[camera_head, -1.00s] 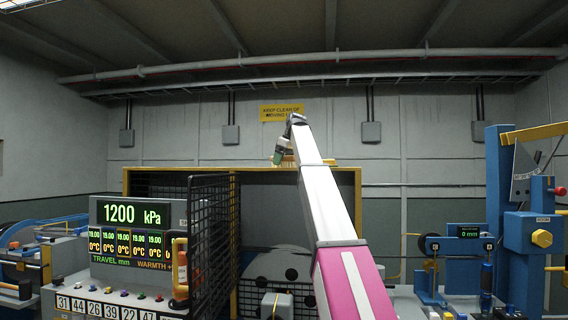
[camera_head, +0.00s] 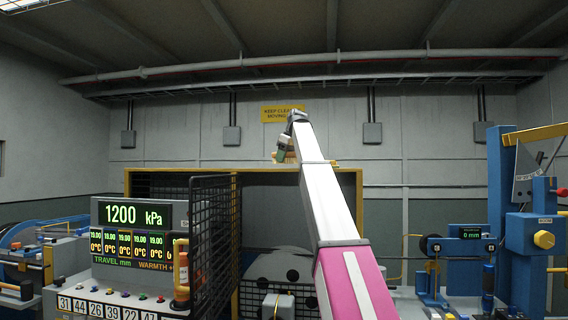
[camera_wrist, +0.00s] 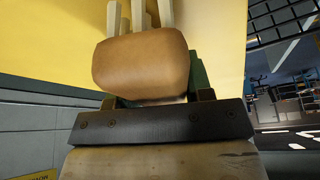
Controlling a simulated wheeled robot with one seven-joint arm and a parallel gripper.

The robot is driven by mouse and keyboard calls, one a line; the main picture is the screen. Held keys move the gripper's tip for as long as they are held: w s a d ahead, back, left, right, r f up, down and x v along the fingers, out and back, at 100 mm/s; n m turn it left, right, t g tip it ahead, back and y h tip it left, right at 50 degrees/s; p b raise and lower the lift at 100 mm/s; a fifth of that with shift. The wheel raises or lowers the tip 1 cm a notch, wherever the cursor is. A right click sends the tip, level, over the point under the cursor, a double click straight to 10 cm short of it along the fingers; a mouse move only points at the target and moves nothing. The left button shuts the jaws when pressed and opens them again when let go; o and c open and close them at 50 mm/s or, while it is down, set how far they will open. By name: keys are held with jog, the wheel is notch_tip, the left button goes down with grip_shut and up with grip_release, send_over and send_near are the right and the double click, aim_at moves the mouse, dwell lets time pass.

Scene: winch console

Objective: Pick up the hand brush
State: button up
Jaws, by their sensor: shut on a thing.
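The hand brush shows in the wrist view as a rounded brown block (camera_wrist: 140,62) with pale tufts at its upper edge. My gripper (camera_head: 286,149) is shut on it, high up by the top edge of the yellow-framed cage. In the head view the brush (camera_head: 291,157) is a small tan patch beside the gripper, partly hidden by my arm. In the wrist view the block covers most of my fingers. I cannot tell whether the brush touches the surface under it.
The yellow-framed cage (camera_head: 358,205) stands behind my arm, with a black mesh door (camera_head: 212,240) open to the left. A console with a 1200 kPa display (camera_head: 138,214) is at left. Blue winch machinery (camera_head: 527,235) stands at right. A yellow sign (camera_head: 281,113) hangs on the wall behind.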

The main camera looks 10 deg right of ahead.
jog(key=r, duration=0.3)
jog(key=shift+s+a, duration=0.25)
jog(key=shift+a, duration=0.15)
jog(key=s+a+r, duration=0.6)
jog(key=a, duration=0.2)
jog(key=shift+s+a+r, duration=0.15)
jog(key=shift+s+r, duration=0.05)
jog(key=shift+s, duration=0.2)
jog(key=shift+o, duration=1)
jog(key=shift+f, duration=0.1)
